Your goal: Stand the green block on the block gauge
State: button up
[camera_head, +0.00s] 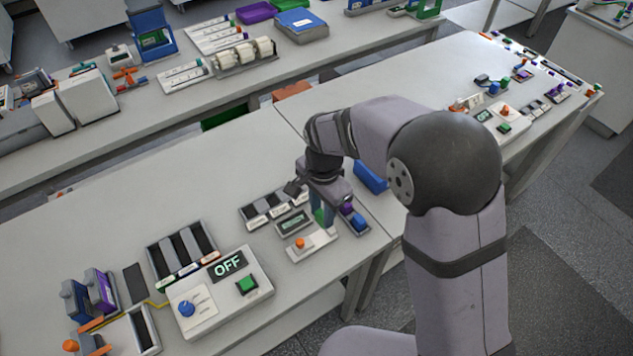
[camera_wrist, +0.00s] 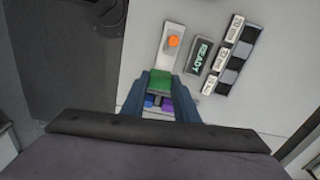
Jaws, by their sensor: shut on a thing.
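The green block (camera_wrist: 160,80) is between the two fingers of my gripper (camera_wrist: 160,86) in the wrist view, and the gripper is shut on it. In the head view the green block (camera_head: 319,215) shows partly beside my gripper (camera_head: 324,209); the fingers hide the rest. The block gauge, a pale plate with an orange knob (camera_head: 311,246), lies just below and left of my gripper in the head view. In the wrist view the gauge plate (camera_wrist: 166,58) extends ahead of the block. Whether the block touches the gauge is unclear.
A display reading READY (camera_wrist: 202,55) and a row of labelled dark slots (camera_wrist: 237,58) lie beside the gauge. A holder with purple and blue blocks (camera_head: 352,217) stands close to my gripper. A box reading OFF (camera_head: 226,265) stands to the left.

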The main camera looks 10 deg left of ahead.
aim_at(320, 209)
jog(key=f, duration=0.1)
jog(key=s+d+f, duration=0.1)
jog(key=f, duration=0.1)
jog(key=shift+s, duration=0.2)
jog(key=shift+w+a+f+m, duration=0.3)
jog(key=shift+w+a+m, duration=0.15)
jog(key=shift+w, duration=0.25)
jog(key=shift+w+a, duration=0.45)
jog(key=shift+w, duration=0.2)
jog(key=shift+f, duration=0.15)
jog(key=shift+f+b, duration=2.45)
jog(key=shift+f, duration=0.6)
jog(key=shift+f, duration=0.2)
jog(key=o, duration=1.1)
